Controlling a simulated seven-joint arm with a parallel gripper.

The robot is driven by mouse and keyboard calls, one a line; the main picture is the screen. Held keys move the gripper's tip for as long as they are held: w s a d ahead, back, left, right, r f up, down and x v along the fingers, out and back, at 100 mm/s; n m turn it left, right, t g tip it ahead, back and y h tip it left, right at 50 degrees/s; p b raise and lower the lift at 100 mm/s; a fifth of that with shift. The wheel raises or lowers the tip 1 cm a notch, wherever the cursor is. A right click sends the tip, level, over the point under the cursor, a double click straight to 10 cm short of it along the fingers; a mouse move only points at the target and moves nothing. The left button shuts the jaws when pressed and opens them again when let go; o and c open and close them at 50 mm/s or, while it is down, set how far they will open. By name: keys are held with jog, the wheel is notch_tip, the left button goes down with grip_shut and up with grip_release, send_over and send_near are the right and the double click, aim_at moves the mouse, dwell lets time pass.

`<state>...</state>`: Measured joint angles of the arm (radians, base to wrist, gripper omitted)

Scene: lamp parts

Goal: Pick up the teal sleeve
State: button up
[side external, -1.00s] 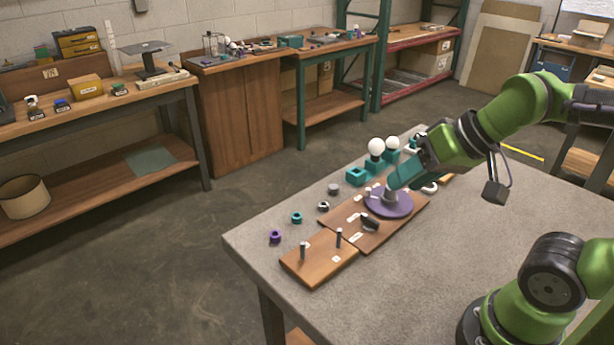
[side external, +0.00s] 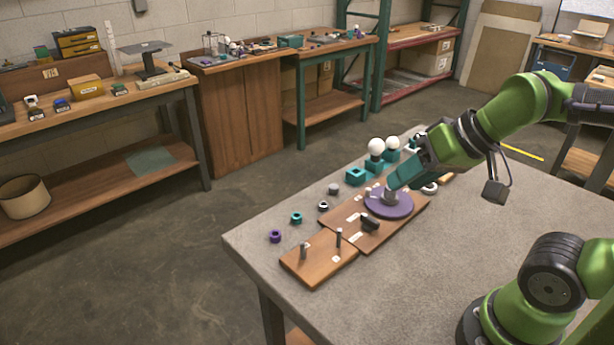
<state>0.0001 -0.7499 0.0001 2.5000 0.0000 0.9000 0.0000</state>
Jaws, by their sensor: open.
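The teal sleeve (side external: 296,218) is a small teal ring standing on the grey table, left of the wooden boards, between a purple ring and a pale ring. My gripper (side external: 391,190) is well to the right of it, with teal fingers pointing down at the short grey post on the purple disc (side external: 402,211). The jaws are open. The fingers partly hide the post, and I cannot tell whether they touch it.
A purple ring (side external: 275,236), a pale ring (side external: 323,206) and a grey ring (side external: 333,189) line the table's left side. A front board (side external: 318,268) bears two upright pegs. Teal blocks with white bulbs (side external: 376,147) stand behind.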

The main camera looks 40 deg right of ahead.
dwell(0.4)
jog(key=shift+o, duration=1.4)
